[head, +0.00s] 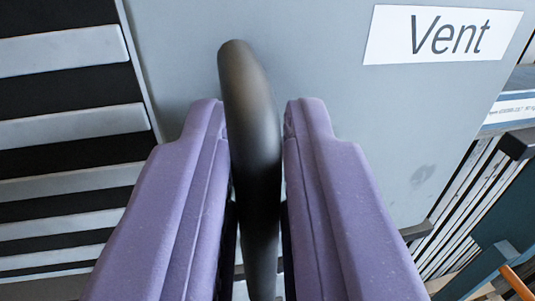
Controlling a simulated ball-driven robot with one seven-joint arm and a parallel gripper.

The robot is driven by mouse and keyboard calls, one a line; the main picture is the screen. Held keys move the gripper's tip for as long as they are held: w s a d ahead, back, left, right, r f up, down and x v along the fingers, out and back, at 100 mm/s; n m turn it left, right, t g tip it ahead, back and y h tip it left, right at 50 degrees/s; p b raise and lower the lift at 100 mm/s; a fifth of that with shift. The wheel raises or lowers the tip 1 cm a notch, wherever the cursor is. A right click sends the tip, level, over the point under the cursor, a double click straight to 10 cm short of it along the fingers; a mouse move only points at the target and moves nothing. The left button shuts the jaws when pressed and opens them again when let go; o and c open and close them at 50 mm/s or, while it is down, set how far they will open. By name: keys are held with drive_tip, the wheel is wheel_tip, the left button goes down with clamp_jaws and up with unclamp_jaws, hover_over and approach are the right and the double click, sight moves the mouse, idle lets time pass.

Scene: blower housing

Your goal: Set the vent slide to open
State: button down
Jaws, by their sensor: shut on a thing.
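My gripper (256,112) has two purple fingers that fill the lower middle of the head view. It is shut on a dark rounded handle (248,75), which stands upright between the fingers. The handle's top end sticks out past the fingertips, and its lower part runs down between the fingers out of view. Behind it is a grey housing panel (385,130) with a white label reading "Vent" (445,35) at the upper right. To the left is a vent grille (70,125) with light slats and dark gaps between them.
At the right, beyond the panel's edge, are slatted metal parts (465,205), a dark teal part (510,220) and an orange rod (518,282).

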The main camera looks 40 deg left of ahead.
drive_tip(key=shift+d, duration=0.1)
drive_tip(key=c, duration=1.5)
unclamp_jaws()
drive_tip(key=shift+r, duration=0.1)
drive_tip(key=shift+o, duration=0.9)
drive_tip(key=shift+w, duration=0.15)
drive_tip(key=shift+d, duration=0.1)
drive_tip(key=v, duration=0.7)
drive_tip(key=shift+s+d+b, duration=0.2)
drive_tip(key=shift+s+b, duration=0.05)
drive_tip(key=shift+b, duration=0.1)
